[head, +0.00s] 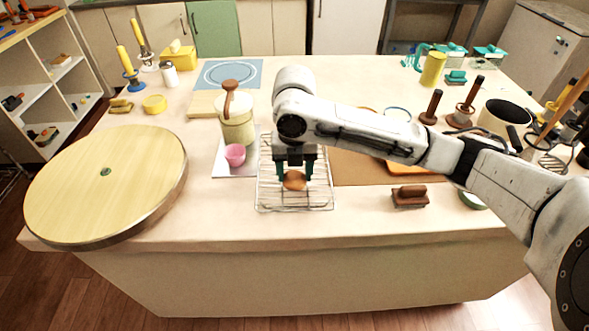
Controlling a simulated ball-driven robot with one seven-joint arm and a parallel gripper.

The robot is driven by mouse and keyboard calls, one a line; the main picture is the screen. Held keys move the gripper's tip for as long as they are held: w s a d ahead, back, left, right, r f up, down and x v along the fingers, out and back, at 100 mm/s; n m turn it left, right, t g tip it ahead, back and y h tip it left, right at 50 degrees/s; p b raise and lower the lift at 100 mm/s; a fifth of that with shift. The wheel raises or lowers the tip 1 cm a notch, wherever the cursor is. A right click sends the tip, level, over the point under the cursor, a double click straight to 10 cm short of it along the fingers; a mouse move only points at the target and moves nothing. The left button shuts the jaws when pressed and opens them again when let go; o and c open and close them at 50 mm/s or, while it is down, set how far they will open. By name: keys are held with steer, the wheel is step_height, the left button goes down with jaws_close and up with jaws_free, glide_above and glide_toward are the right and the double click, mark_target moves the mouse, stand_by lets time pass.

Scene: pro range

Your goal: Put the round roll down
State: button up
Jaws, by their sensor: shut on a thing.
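The round roll (294,181) is a small brown bun at the wire cooling rack (276,202) near the front middle of the table. My gripper (294,174) points down over the rack, with its dark fingers on either side of the roll. It is shut on the roll. I cannot tell whether the roll touches the rack's wires or hangs just above them.
A large round board (105,185) fills the table's left. A brown-handled block (409,196) lies to the right. The front table strip is clear.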

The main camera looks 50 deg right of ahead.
mark_target(294, 175)
steer(key=o, duration=1.1)
steer(key=shift+f, duration=0.1)
steer(key=shift+c, duration=0.2)
step_height(294, 175, up, 12)
steer(key=shift+r, duration=0.2)
